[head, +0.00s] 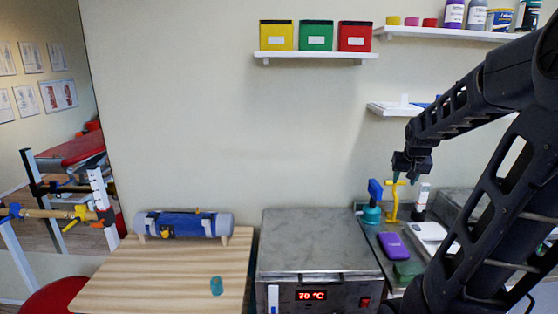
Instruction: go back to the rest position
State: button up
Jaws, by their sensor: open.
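My gripper (411,168) hangs at the end of my black arm, at the right of the head view. It points down and is empty, with its jaws apart. It is in front of the wall, above a metal tray surface that holds a teal bottle with a blue top (373,203), a yellow T-shaped tool (394,201) and a white bottle (422,199). Its distance from these is hard to tell. My arm covers part of the right side of the view.
A metal heater box (318,245) reading 70 °C stands at centre. A purple case (392,246) lies right. Shelves (316,54) hang above; the wall between is clear.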

jog(key=s+a+r+n, duration=0.1)
jog(key=s+a, duration=0.6)
jog(key=s, duration=0.2)
jog(key=s+a+r+n+g+y, duration=0.1)
jog(key=s+a, duration=0.6)
jog(key=s, duration=0.2)
jog(key=shift+n, duration=0.4)
